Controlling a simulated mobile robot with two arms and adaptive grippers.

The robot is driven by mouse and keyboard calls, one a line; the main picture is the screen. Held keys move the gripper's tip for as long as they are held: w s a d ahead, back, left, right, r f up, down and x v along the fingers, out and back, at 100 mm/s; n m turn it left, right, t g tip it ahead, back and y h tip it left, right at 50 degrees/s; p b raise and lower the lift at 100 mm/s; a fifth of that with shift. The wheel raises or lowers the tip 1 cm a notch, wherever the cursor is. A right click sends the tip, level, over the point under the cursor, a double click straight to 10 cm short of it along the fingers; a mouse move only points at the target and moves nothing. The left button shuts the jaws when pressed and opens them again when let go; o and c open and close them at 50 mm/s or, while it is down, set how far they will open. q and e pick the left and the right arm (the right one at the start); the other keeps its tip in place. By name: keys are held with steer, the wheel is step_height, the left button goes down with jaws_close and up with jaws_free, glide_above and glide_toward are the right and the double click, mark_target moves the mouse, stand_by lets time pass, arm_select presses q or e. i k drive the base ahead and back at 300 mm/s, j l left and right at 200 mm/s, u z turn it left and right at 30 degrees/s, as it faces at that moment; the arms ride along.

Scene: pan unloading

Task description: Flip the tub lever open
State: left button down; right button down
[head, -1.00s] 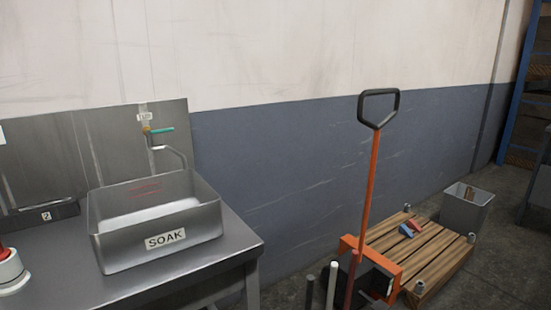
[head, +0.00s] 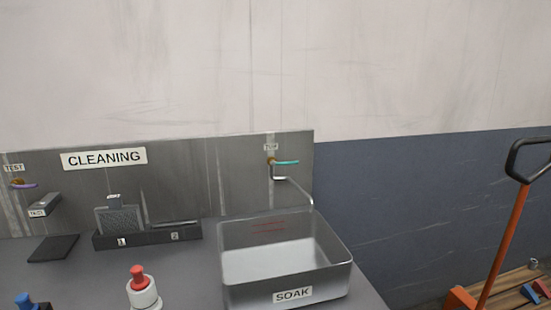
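The tub tap on the steel back panel has a teal lever (head: 287,162) that sticks out to the right, roughly level. A small label is fixed above it, and a bent spout (head: 295,187) reaches down over the tub. The metal tub (head: 338,279) marked SOAK stands on the bench below, with red marks on its inner back wall. Whether it holds water I cannot tell. Neither of my grippers is in view.
A CLEANING sign (head: 104,158) is on the panel. A second tap with a purple lever (head: 25,185) is at far left. A dark holder (head: 150,238), a white bottle with red top (head: 142,290) and a blue-topped item (head: 25,301) are on the bench. An orange pallet jack (head: 503,246) stands right.

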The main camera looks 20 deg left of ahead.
mark_target(273, 163)
steer(key=i+j, duration=0.2)
steer(key=j, duration=0.15)
steer(key=i+j, duration=0.2)
steer(key=j, duration=0.2)
steer(key=i+j+u, duration=0.1)
steer(key=j, duration=0.25)
steer(key=k+l, duration=0.2)
steer(key=k, duration=0.15)
steer(key=i+l+u, duration=0.2)
steer(key=l, duration=0.95)
steer(key=i+l+u, duration=0.15)
steer(key=l, duration=1)
steer(key=l+u, duration=0.2)
steer(key=l, duration=0.95)
steer(key=i, duration=0.05)
